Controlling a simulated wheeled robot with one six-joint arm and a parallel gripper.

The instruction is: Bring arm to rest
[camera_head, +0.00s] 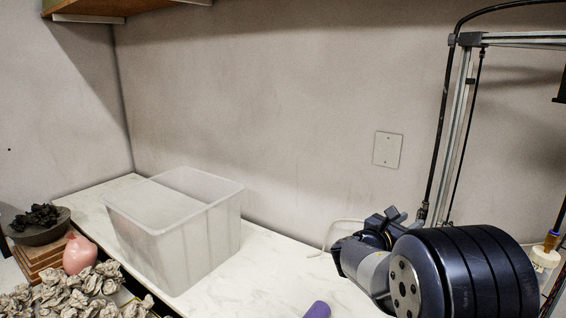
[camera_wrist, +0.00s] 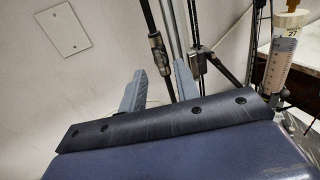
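My arm fills the lower right of the head view, with its dark round joint closest to the camera. My gripper (camera_head: 385,218) is beyond that joint, above the right part of the white counter (camera_head: 258,277). In the wrist view my gripper (camera_wrist: 158,78) shows two grey fingers standing apart. Nothing is held between them, so it is open and empty. The fingers face the wall and a metal frame. Part of the gripper is hidden behind my arm in the head view.
A translucent bin (camera_head: 172,235) stands on the counter at left. A purple object (camera_head: 317,310) lies at the front edge of view. Crumpled paper (camera_head: 75,294), a pink object (camera_head: 79,254) and a dark bowl (camera_head: 38,229) are far left. A metal frame (camera_head: 459,130) rises at right.

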